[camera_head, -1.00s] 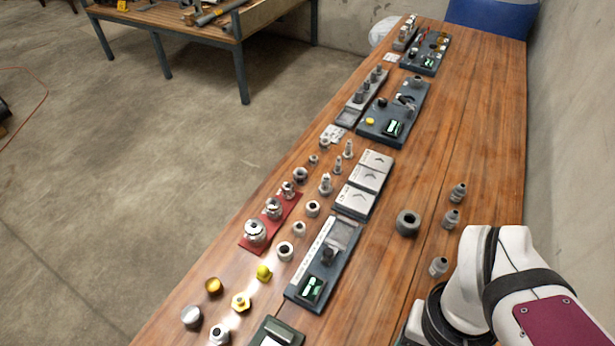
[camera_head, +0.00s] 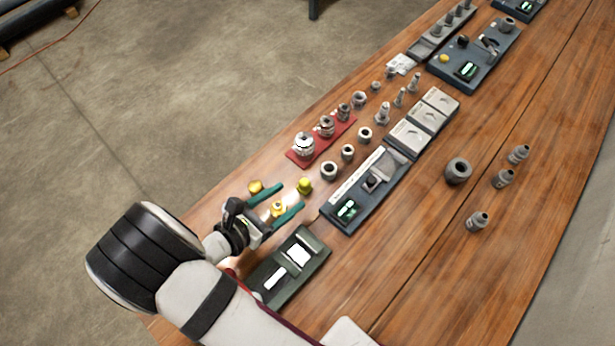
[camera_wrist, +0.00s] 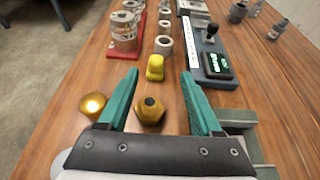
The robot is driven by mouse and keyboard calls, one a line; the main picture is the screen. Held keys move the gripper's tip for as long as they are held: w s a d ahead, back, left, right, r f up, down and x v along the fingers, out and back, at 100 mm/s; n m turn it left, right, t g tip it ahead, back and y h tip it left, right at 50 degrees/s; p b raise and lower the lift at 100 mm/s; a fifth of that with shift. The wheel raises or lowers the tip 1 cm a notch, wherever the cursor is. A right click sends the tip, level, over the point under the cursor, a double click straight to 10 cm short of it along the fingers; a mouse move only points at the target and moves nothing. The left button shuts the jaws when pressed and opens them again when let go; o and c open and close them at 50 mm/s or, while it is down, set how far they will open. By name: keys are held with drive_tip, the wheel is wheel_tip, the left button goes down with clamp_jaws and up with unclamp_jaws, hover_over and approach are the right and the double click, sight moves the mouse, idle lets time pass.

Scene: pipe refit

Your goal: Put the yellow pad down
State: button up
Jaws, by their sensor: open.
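The yellow pad (camera_head: 305,186) is a small, bright yellow rounded piece resting on the wooden table. My gripper (camera_head: 291,197) is open and empty, with two teal fingers pointing toward it. In the wrist view, the yellow pad (camera_wrist: 155,67) shows at or just beyond the fingertips (camera_wrist: 160,75), in line with the gap between them. No finger clearly touches it. A brass hex fitting (camera_wrist: 150,110) sits nearer, between the fingers; it also shows in the head view (camera_head: 278,209).
A round brass cap (camera_wrist: 93,104) stands left of the fingers. A dark green device (camera_head: 312,262) and a dark panel with a knob (camera_head: 360,200) lie to the right. A red mat (camera_head: 322,148) holds silver fittings farther back.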

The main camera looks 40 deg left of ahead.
sight(301, 186)
drive_tip(key=x, duration=0.7)
drive_tip(key=shift+s+a+f, duration=0.1)
drive_tip(key=shift+a, duration=0.2)
clamp_jaws()
